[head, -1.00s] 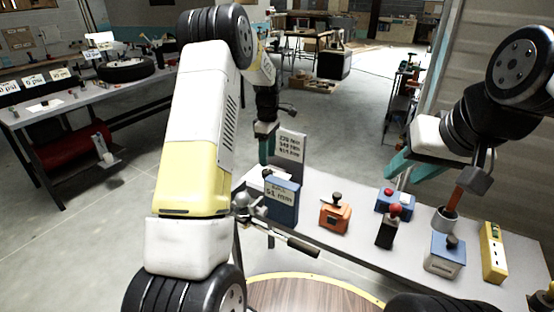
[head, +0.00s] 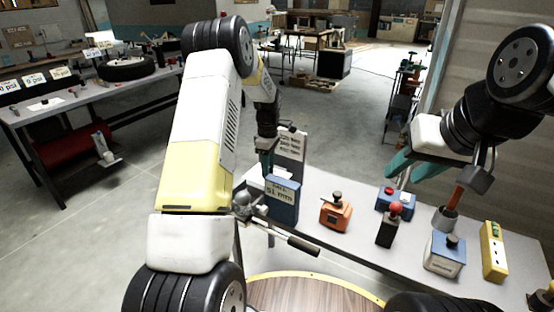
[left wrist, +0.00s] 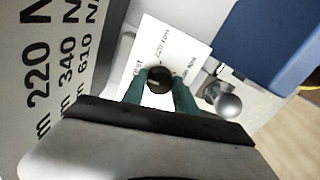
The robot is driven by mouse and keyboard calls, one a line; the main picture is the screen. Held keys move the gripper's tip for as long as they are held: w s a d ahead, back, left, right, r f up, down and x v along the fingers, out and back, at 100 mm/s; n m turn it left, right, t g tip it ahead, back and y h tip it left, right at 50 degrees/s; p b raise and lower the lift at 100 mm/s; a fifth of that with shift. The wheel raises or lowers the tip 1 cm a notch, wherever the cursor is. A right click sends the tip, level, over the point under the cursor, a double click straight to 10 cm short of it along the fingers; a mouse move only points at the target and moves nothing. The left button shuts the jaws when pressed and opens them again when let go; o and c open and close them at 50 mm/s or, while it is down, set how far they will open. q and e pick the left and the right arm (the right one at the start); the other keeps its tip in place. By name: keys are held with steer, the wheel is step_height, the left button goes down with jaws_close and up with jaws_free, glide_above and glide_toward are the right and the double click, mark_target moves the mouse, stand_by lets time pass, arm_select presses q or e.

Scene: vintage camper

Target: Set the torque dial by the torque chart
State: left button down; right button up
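The torque chart (head: 291,147) is an upright grey board behind the blue box, and its lines of Nm values are partly cut off in the left wrist view (left wrist: 45,75). The torque dial is a small black knob (left wrist: 158,79) with a pale pointer mark, on a white label plate (left wrist: 160,45) with "220 Nm" printed above it. My left gripper (left wrist: 160,88) has its teal fingers on either side of the knob, seemingly touching it. In the head view, this gripper (head: 266,165) is beside the chart. My right gripper (head: 399,166) hovers above the bench's far side; its finger gap is unclear.
A blue box (head: 282,200) marked "51 mm" stands close to the dial. An orange device (head: 336,213), a red-knobbed black post (head: 388,228), a blue-white box (head: 445,254) and a yellow device (head: 493,252) stand along the bench (head: 330,183). A ball-ended lever (left wrist: 226,104) is near the dial.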

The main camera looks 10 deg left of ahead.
arm_select(q)
steer(key=shift+m, duration=0.4)
steer(key=m, duration=0.6)
steer(key=shift+s+m, duration=0.1)
steer(key=shift+m, duration=0.2)
steer(key=m, duration=0.4)
steer(key=shift+m+y, duration=0.3)
steer(key=m, duration=0.3)
steer(key=shift+m+t, duration=0.3)
steer(key=m, duration=0.6)
steer(key=shift+s+a, duration=0.1)
steer(key=shift+a, duration=0.05)
steer(key=m, duration=0.6)
steer(key=shift+t, duration=0.3)
steer(key=shift+r, duration=0.1)
